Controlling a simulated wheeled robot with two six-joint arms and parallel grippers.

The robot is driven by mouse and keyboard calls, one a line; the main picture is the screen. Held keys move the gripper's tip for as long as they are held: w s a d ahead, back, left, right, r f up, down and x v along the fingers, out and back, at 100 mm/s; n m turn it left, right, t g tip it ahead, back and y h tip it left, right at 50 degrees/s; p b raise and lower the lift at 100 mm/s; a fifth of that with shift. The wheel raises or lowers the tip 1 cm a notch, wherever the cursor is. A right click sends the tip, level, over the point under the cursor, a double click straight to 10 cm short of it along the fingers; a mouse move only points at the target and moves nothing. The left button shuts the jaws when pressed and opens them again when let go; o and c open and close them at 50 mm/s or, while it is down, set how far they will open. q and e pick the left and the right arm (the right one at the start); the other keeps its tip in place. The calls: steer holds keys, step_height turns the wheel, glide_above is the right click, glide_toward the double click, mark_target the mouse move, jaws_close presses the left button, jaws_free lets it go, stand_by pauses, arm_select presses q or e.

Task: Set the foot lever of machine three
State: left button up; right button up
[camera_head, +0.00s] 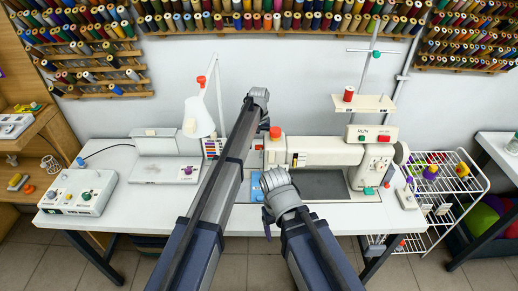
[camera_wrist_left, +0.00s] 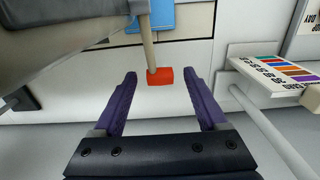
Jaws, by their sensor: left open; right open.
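A sewing machine (camera_head: 325,151) stands on the white table, its cream head at the left end. In the left wrist view a beige rod with a red tip (camera_wrist_left: 160,76), which looks like the foot lever, lies between my left gripper's fingertips (camera_wrist_left: 160,84). The purple fingers are open, one on each side, with gaps to the tip. In the head view my left gripper (camera_head: 263,120) is behind the machine head, its fingers mostly hidden. A red cap (camera_head: 275,132) shows there; I cannot tell if it is the same part. My right gripper (camera_head: 268,215) is low at the table's front, its fingers mostly hidden.
A white lamp (camera_head: 198,118) and a colour chart (camera_head: 212,147) stand left of the machine; the chart also shows in the left wrist view (camera_wrist_left: 280,72). A control box (camera_head: 80,192) sits at the table's left end. A thread stand (camera_head: 362,102) rises behind the machine.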

arm_select(q)
steer(key=shift+c, duration=0.2)
jaws_close()
stand_by(0.5)
stand_by(0.8)
